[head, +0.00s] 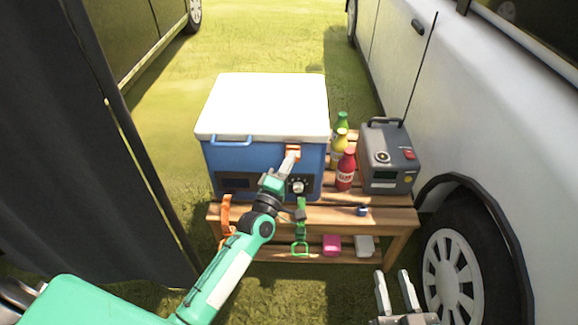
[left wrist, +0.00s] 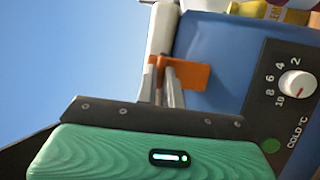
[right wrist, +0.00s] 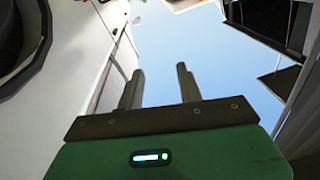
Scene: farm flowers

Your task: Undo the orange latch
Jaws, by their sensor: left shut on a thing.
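The orange latch (head: 292,149) is on the front of the blue cooler (head: 222,160), just under its white lid (head: 262,105). In the left wrist view the latch (left wrist: 194,76) shows as an orange plate with a tab between my fingers. My left gripper (head: 293,155) reaches up to the cooler front and is shut on the latch, one finger on each side of the tab. The lid looks closed. My right gripper (head: 394,290) is at the lower right, apart from everything, with its fingers apart and empty; they also show in the right wrist view (right wrist: 160,88).
The cooler stands on a wooden bench (head: 390,215). Bottles, including a red one (head: 346,170), and a grey radio (head: 390,160) with a tall antenna stand right of it. Orange and green straps hang at the bench front. Vehicles flank both sides; a dark curtain (head: 70,150) hangs left.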

